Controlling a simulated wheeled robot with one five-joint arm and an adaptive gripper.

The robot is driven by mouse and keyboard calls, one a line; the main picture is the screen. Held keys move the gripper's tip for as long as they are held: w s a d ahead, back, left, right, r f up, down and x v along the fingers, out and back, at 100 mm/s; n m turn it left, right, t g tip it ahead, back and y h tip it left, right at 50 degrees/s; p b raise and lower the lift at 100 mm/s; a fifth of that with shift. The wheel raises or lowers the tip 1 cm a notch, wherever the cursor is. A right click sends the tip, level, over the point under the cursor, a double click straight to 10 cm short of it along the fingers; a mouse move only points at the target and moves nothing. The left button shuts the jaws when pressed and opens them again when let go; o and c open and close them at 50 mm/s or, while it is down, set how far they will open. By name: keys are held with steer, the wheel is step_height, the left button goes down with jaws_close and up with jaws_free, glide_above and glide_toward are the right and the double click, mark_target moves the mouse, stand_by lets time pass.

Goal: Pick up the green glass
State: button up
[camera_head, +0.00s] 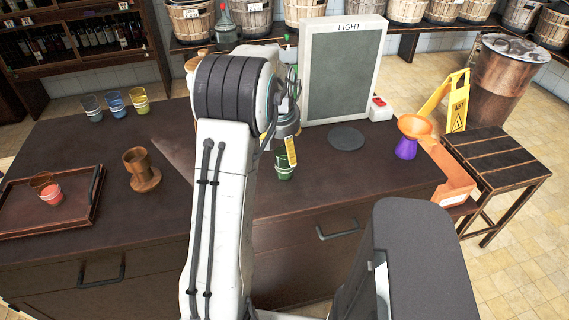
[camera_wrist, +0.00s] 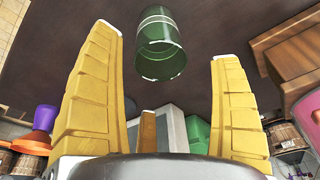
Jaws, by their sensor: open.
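The green glass (camera_head: 284,170) stands on the dark counter (camera_head: 330,185) in the head view, right beneath my gripper (camera_head: 283,148), which partly hides it. In the wrist view, the green glass (camera_wrist: 162,45) is translucent with pale bands near one end. It shows between the yellow fingers of my gripper (camera_wrist: 165,45), level with their tips. The fingers are spread wide, with visible gaps on both sides of the glass, and they hold nothing.
A wooden tray (camera_head: 88,215) with a red glass (camera_head: 51,195), a wooden cup (camera_head: 141,172) and several coloured glasses stand to the left. A light panel (camera_head: 342,75), a dark disc (camera_head: 346,138) and an orange-purple funnel-shaped piece (camera_head: 410,137) stand to the right. The counter's front right is clear.

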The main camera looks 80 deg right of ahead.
mark_target(284, 152)
steer(key=shift+p+x, duration=1)
steer(key=shift+p, duration=0.85)
steer(key=shift+p+x, duration=0.9)
steer(key=shift+x, duration=0.25)
steer(key=shift+c, duration=0.3)
steer(key=c, duration=1.3)
steer(key=shift+w+r, duration=0.1)
steer(key=shift+r, duration=0.1)
